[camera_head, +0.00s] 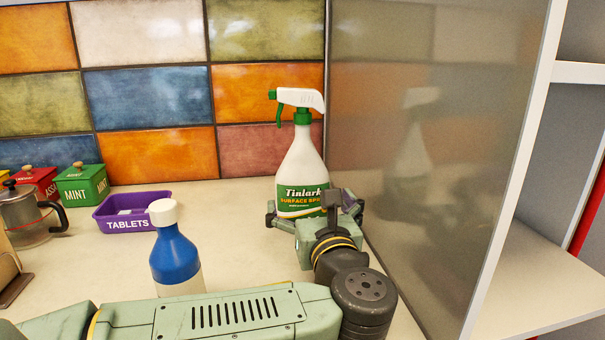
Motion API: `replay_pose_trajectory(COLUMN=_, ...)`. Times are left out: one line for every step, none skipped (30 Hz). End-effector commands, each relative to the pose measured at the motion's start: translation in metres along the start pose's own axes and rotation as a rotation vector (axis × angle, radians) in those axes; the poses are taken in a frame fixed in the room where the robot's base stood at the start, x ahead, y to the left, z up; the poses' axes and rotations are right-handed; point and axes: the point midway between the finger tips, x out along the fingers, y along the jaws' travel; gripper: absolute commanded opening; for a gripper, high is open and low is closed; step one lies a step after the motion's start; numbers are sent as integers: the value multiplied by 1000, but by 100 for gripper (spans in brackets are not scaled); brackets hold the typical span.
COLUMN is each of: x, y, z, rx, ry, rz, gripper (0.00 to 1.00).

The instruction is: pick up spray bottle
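The spray bottle (301,165) stands upright on the counter near the wall, close to the grey panel. It is white with a green collar, a green and white trigger head and a green "Tinlark Surface Spray" label. My gripper (312,212) is at the lower part of the bottle, on its near side, with its finger parts spread to the left and right of it. The gripper body hides the bottle's base and the fingertips. I cannot tell whether the fingers touch the bottle.
A blue bottle with a white cap (175,255) stands left, close behind my arm. A purple "Tablets" bin (130,218), a green "Mint" tin (82,186), a red tin (36,180) and a glass pot (27,218) are farther left. The glossy grey panel (425,150) bounds the right.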

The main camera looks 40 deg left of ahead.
Motion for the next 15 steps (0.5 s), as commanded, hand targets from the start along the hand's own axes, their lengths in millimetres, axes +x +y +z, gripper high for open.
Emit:
replay_pose_trajectory(x=7, y=0, z=2, rx=0, ry=1, rz=2, gripper=100)
replay_pose_trajectory(x=13, y=0, z=2, rx=-1, ry=1, rz=2, gripper=100)
replay_pose_trajectory(x=20, y=0, z=2, rx=0, ry=2, rz=1, gripper=100)
replay_pose_trajectory(x=25, y=0, z=2, rx=0, ry=1, rz=2, gripper=100)
replay_pose_trajectory(x=30, y=0, z=2, rx=0, ry=1, rz=1, gripper=100)
replay_pose_trajectory(x=36, y=0, z=2, rx=0, ry=1, rz=2, gripper=100)
replay_pose_trajectory(x=40, y=0, z=2, rx=0, ry=1, rz=1, gripper=100)
replay_pose_trajectory(x=43, y=0, z=2, rx=0, ry=1, rz=1, gripper=100)
replay_pose_trajectory(x=46, y=0, z=1, rx=0, ry=1, rz=0, gripper=100)
replay_pose_trajectory(x=48, y=0, z=1, rx=0, ry=1, rz=0, gripper=100)
replay_pose_trajectory(x=49, y=0, z=1, rx=0, ry=0, rz=-1, gripper=100)
replay_pose_trajectory(x=50, y=0, z=1, rx=1, ry=0, rz=-1, gripper=100)
replay_pose_trajectory(x=51, y=0, z=1, rx=1, ry=0, rz=-1, gripper=100)
replay_pose_trajectory(x=51, y=0, z=1, rx=0, ry=0, rz=-1, gripper=100)
replay_pose_trajectory(x=51, y=0, z=0, rx=0, ry=0, rz=-1, gripper=100)
